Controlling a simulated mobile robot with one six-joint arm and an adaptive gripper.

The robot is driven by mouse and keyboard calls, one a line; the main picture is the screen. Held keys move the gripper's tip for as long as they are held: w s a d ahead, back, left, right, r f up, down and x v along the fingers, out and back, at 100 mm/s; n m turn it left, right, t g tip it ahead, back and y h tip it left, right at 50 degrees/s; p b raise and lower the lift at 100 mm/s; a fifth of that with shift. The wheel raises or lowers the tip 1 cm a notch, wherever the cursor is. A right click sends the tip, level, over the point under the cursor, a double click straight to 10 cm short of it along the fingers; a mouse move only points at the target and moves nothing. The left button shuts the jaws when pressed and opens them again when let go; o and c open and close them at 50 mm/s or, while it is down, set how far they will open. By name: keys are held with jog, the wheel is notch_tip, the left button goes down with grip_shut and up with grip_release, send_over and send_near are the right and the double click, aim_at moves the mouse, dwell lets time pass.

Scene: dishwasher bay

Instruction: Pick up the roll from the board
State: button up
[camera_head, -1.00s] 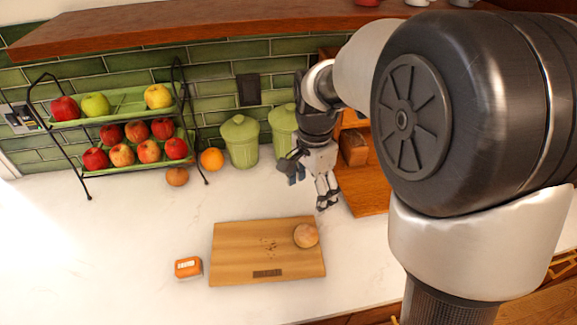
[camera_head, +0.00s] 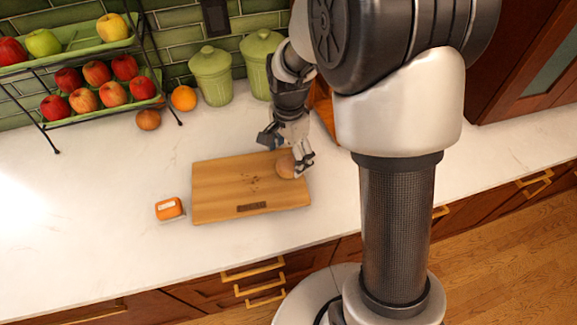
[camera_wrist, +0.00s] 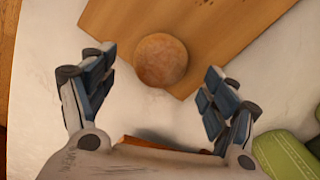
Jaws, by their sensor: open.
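The roll (camera_head: 286,166) is round and brown and sits near the right edge of the wooden board (camera_head: 225,188). My gripper (camera_head: 302,167) is just right of the roll, pointing down, and partly covers it in the head view. In the wrist view the roll (camera_wrist: 161,60) lies at a corner of the board (camera_wrist: 225,30), ahead of and between the two open fingers of my gripper (camera_wrist: 160,85). Neither finger touches the roll in the wrist view.
An orange packet (camera_head: 169,208) lies left of the board. Green canisters (camera_head: 211,75) and an orange (camera_head: 184,98) stand behind it. A two-tier fruit rack (camera_head: 95,95) is at the back left.

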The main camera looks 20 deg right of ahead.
aim_at(289, 159)
notch_tip(289, 159, down, 4)
jog(key=shift+r+b, duration=0.2)
jog(key=shift+b, duration=0.35)
jog(key=shift+r, duration=0.1)
jog(key=shift+c, duration=0.5)
jog(key=c, duration=0.8)
